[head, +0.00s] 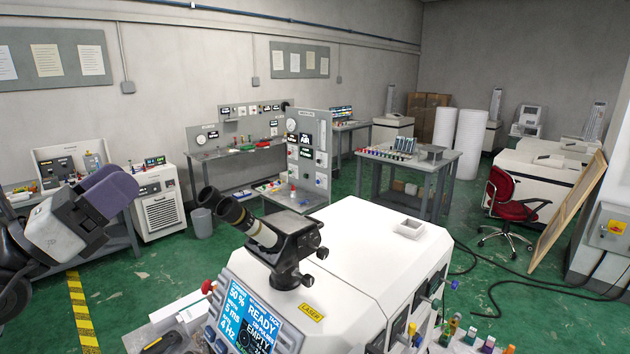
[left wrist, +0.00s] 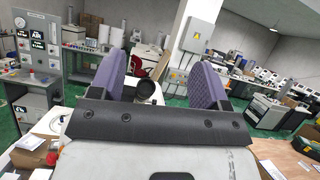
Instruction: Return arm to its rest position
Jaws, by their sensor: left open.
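My left gripper (head: 110,190) is raised at the left of the head view, on its white and black wrist. Its two purple-padded fingers point up and to the right. In the left wrist view the fingers (left wrist: 155,72) stand wide apart with nothing held between them. The gripper is clear of the white laser machine (head: 365,235), to the left of its black eyepieces (head: 240,215). The machine's blue screen (head: 250,318) reads READY and EMPTY. My right gripper is in neither view.
A small white tray (head: 408,229) sits on the machine's top. Several small coloured bottles (head: 470,338) stand at its right front. A workbench with a white cabinet (head: 158,203) is behind the left gripper. Green floor (head: 140,280) lies open between gripper and machine.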

